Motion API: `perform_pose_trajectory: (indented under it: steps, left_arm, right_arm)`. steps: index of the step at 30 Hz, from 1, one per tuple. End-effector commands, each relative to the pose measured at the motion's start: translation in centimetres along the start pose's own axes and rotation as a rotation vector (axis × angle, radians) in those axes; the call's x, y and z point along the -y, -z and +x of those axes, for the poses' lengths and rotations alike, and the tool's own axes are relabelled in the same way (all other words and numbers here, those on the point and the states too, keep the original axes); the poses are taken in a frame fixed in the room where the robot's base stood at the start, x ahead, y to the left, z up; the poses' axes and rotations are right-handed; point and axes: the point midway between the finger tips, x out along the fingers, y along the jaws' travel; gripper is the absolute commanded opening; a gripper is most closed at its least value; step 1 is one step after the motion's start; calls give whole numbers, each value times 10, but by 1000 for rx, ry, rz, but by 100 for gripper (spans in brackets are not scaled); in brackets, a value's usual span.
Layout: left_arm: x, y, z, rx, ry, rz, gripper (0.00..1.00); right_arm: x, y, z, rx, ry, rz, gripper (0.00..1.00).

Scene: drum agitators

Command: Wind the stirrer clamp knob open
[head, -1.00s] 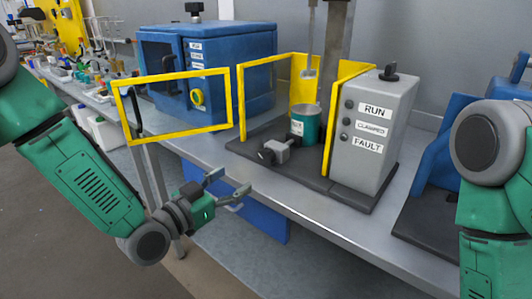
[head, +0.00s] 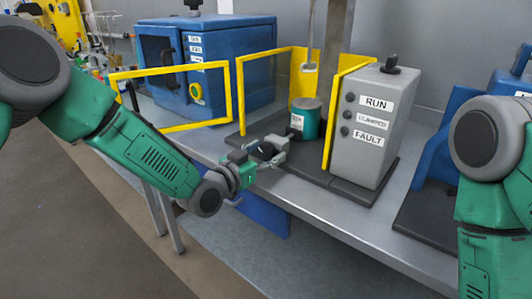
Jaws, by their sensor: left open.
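The stirrer clamp's dark knob (head: 265,150) is at the front of the agitator's dark base plate (head: 318,182), partly hidden by my left gripper. My left gripper (head: 264,154) is open at the knob, its fingers on either side of it. I cannot tell whether they touch it. The grey clamp block behind the knob is mostly covered. A teal drum (head: 306,120) stands upright just behind the clamp, under the stirrer shaft (head: 311,50). My right upper arm shows at the right edge, but its gripper is out of view.
A yellow guard frame (head: 232,92) swings out to the left, above my left forearm. A grey control box (head: 368,130) labelled RUN, CLAMPED and FAULT stands right of the drum. A blue cabinet (head: 245,60) is behind. The bench's front edge (head: 345,232) is clear.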

Motion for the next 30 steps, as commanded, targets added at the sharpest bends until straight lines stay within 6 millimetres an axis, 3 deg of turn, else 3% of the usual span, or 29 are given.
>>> perform_pose_trajectory:
  steps: [1,2,3,6,11,19,28,29,30]
  left_arm:
    - [0,0,0,0,0,0,60]
    - [0,0,0,0,0,0,54]
    - [0,0,0,0,0,0,39]
    - [0,0,0,0,0,0,10]
    - [1,0,0,0,1,-17,10]
    - [1,-1,0,0,2,-234,10]
    - [1,0,0,0,2,-250,10]
    - [1,0,0,0,2,-250,50]
    - [1,0,0,0,2,-249,60]
  right_arm:
    - [0,0,0,0,0,0,60]
    - [0,0,0,0,0,0,60]
    - [0,0,0,0,0,0,60]
    - [0,0,0,0,0,0,60]
    - [0,0,0,0,0,0,60]
    - [0,0,3,0,0,0,60]
    - [0,0,3,0,0,0,60]
    - [0,0,3,0,0,0,60]
    - [0,0,3,0,0,0,60]
